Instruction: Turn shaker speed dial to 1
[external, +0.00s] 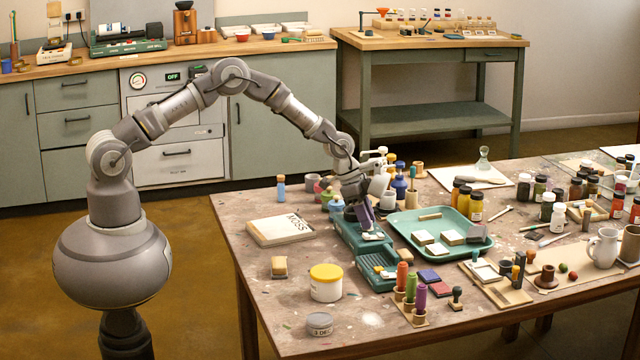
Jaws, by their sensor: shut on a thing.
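The shaker appears to be the teal machine (347,237) on the near table, left of the teal tray. My gripper (364,226) points down onto its top, with the fingers close together at the small control panel. The fingers are shut on what appears to be the speed dial, which they hide. The dial's setting cannot be read from this view. A small light part of the panel (378,236) shows just right of the fingers.
A teal tray (413,256) with pale blocks lies close on the right. A ribbed teal rack (377,275) sits in front. Jars and bottles stand close behind my gripper.

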